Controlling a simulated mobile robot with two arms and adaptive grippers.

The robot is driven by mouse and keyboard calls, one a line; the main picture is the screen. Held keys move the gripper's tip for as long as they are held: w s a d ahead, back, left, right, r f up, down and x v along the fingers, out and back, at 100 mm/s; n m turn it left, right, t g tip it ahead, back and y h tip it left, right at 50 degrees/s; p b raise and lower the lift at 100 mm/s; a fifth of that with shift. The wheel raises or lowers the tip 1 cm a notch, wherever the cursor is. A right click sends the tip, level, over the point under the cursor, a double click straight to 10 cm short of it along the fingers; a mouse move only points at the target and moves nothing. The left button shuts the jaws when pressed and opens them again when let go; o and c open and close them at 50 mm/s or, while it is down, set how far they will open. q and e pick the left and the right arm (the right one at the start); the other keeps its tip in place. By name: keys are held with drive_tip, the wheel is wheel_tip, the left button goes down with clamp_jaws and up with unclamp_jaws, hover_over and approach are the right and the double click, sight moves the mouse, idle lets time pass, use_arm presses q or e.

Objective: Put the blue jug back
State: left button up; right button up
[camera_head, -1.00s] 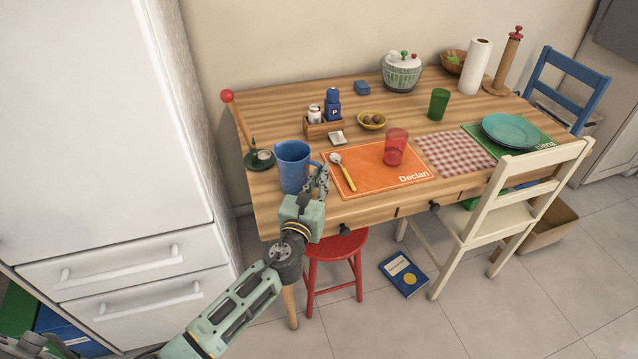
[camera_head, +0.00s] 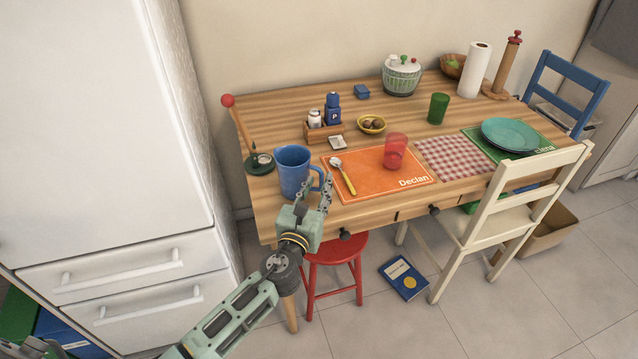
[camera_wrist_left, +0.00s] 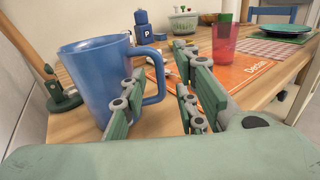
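The blue jug (camera_head: 293,172) stands upright on the wooden table near its left front corner, its handle turned to the right. It also shows at the left in the left wrist view (camera_wrist_left: 88,80). My left gripper (camera_head: 316,190) is open at the table's front edge, just in front of the jug's handle. In the left wrist view the fingers (camera_wrist_left: 165,100) are spread apart. One finger overlaps the jug's lower right side and part of the handle; I cannot tell whether it touches.
An orange placemat (camera_head: 372,188) with a spoon (camera_head: 343,172) and a red cup (camera_head: 395,152) lies right of the jug. A dark green stand (camera_head: 259,163) with a red-topped rod is at its left. A red stool (camera_head: 338,254) stands below. A white fridge (camera_head: 100,130) borders the left.

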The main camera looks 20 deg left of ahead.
use_arm(q)
drive_tip(key=s, duration=1)
drive_tip(key=shift+s, duration=0.3)
drive_tip(key=shift+r, duration=0.1)
drive_tip(key=s+f+n+g, duration=0.45)
drive_tip(key=f+n, duration=0.65)
drive_tip(key=f, duration=0.5)
drive_tip(key=s+f+n+g, duration=0.4)
drive_tip(key=s+f+n, duration=0.2)
drive_tip(key=f+n, duration=0.8)
drive_tip(key=s+a+f+n+g, duration=0.1)
drive_tip(key=s+f+n+g, duration=0.1)
drive_tip(key=s+f, duration=0.5)
drive_tip(key=s+a+f+n+g, duration=0.2)
drive_tip(key=s+f, duration=0.6)
drive_tip(key=s, duration=0.8)
drive_tip(key=s+a+f+n+g, duration=0.2)
drive_tip(key=s+f+n+g, duration=0.2)
drive_tip(key=s+f, duration=0.4)
drive_tip(key=s, duration=0.3)
drive_tip(key=shift+s+f+n, duration=0.15)
drive_tip(key=shift+n, duration=0.15)
